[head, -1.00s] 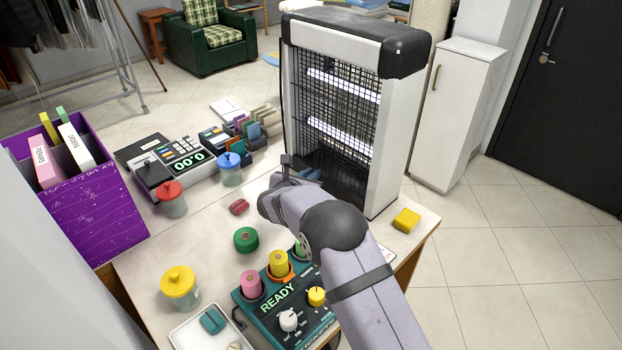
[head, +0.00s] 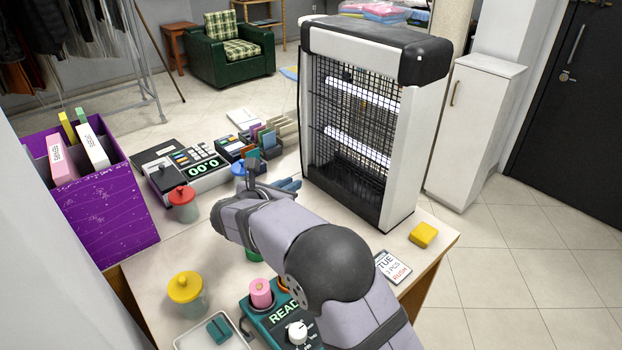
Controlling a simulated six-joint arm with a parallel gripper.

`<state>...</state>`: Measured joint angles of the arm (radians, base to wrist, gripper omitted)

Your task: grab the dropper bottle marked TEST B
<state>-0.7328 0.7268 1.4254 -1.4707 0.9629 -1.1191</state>
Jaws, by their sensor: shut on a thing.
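My gripper (head: 287,186) is past my wrist, above the counter and left of the heater's base. Slate-blue parts show at its end, and my own arm covers much of it. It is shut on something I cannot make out. No label reading TEST B is legible. Lidded jars stand on the counter: one with a red lid (head: 184,204), one with a yellow lid (head: 187,293), and one with a blue lid (head: 239,169) partly behind my gripper. I cannot tell whether any dropper bottle is in view.
A tall heater (head: 370,120) stands right of my gripper. A teal device (head: 262,318) reading READ and a white tray (head: 180,343) are in front. A purple box (head: 110,210) and register (head: 180,165) are left. A ticket (head: 393,267) and yellow block (head: 423,235) lie right.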

